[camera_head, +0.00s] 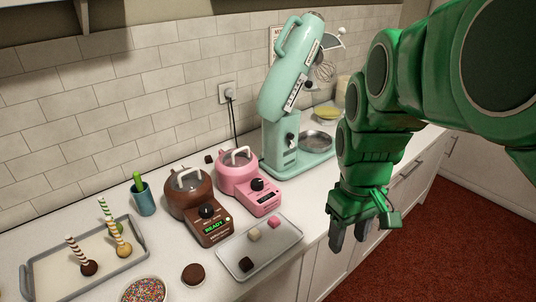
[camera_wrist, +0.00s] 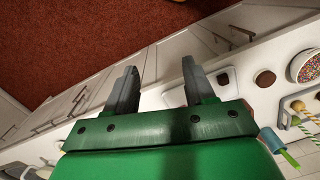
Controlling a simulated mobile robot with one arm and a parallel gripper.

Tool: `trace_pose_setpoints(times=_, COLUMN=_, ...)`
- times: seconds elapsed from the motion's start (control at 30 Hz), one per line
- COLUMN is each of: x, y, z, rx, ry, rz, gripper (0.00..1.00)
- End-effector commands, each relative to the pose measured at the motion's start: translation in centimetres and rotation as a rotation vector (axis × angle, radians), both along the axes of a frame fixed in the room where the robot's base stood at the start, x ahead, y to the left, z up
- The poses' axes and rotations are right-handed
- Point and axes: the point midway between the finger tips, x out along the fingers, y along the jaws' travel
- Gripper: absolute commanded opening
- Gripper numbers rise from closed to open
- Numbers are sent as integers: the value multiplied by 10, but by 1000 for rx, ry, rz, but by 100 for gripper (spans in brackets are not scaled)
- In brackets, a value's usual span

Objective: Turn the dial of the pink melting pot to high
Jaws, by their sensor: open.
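The pink melting pot (camera_head: 237,174) stands on the white counter, right of a brown melting pot (camera_head: 187,194). A black dial (camera_head: 257,184) sits on the front of its base, above a small dark panel. The dial's setting is too small to read. My gripper (camera_head: 348,239) hangs in front of the counter's edge, to the right of the pink pot and apart from it. In the wrist view my gripper (camera_wrist: 163,85) is open, with nothing between its fingers. The pink pot cannot be made out in the wrist view.
A grey tray (camera_head: 287,246) with small sweets lies in front of the pots. A mint stand mixer (camera_head: 283,110) stands behind right. A tray of cake pops (camera_head: 42,274), a teal cup (camera_head: 143,199) and a sprinkle bowl (camera_head: 145,290) are left. Space above the counter's front edge is free.

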Motion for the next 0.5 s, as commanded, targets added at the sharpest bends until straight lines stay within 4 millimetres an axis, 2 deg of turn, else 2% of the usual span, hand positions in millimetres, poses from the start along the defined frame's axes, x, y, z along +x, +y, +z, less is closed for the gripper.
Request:
trace_pose_setpoints(times=0.1, x=32, y=12, z=2, rx=6, ry=-13, rz=107, gripper=54)
trace_pose_setpoints(times=0.5, x=131, y=62, z=-1, rx=24, ry=-52, rz=476, gripper=54)
